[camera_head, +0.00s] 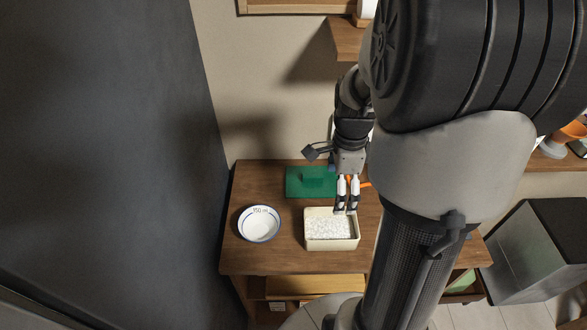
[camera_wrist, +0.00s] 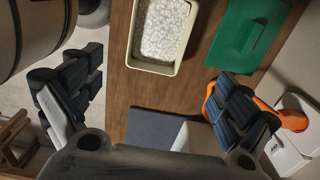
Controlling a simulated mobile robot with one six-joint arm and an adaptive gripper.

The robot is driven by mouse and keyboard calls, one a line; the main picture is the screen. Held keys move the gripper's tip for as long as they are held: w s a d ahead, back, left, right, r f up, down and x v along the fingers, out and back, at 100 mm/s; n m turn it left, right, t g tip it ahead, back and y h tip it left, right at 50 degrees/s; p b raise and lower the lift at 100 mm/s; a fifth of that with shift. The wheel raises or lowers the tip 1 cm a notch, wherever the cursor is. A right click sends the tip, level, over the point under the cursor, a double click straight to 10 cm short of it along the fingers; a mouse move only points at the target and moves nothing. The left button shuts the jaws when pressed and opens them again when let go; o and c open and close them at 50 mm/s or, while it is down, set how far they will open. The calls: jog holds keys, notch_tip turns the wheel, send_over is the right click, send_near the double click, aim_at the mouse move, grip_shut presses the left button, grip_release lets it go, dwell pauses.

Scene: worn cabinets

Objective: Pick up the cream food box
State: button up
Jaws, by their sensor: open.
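The cream food box (camera_head: 332,245) is an open rectangular tub filled with white grains, standing upright on the wooden cabinet top. It also shows at the top of the wrist view (camera_wrist: 150,67). My gripper (camera_head: 346,210) points down at the far right edge of the box in the head view, with its fingers apart and nothing between them. Whether a fingertip touches the rim, I cannot tell. In the wrist view my gripper (camera_wrist: 152,100) has its fingers spread wide, and the box lies ahead, beyond the space between them. My arm hides the cabinet top to the right.
A white bowl with a blue rim (camera_head: 259,224) sits left of the box. A green block-topped item (camera_head: 297,186) lies behind it. An orange item (camera_wrist: 287,116) and a dark grey flat object (camera_wrist: 160,126) are near my fingers. A dark panel (camera_head: 110,160) stands left.

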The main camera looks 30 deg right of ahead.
notch_tip(320, 180, down, 12)
jog(key=b, duration=0.7)
send_over(329, 234)
notch_tip(329, 234, down, 4)
jog(key=shift+f, duration=0.65)
jog(key=shift+r, duration=0.1)
jog(key=c, duration=1.1)
